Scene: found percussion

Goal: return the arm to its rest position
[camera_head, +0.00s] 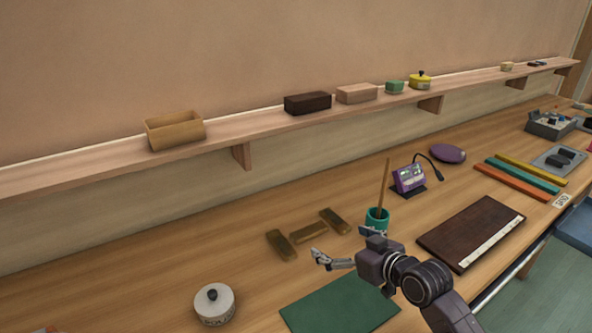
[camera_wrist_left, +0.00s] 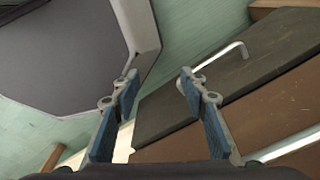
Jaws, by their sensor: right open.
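My right arm comes in from the lower right in the head view. My right gripper (camera_head: 343,245) is open and empty above the wooden table (camera_head: 150,270), between the green mat and the teal cup. Its fingers are spread apart. My left gripper (camera_wrist_left: 160,90) shows only in the left wrist view. Its two blue-padded fingers stand apart with nothing between them. A dark panel with a pale bar handle (camera_wrist_left: 222,58) lies beyond the fingers, over a pale green floor.
Near my right gripper are a teal cup (camera_head: 377,220) with a stick, a green mat (camera_head: 340,305), brown blocks (camera_head: 309,232) and a dark board (camera_head: 462,232). A white lidded pot (camera_head: 214,304) stands front left. A wall shelf (camera_head: 255,126) holds several boxes.

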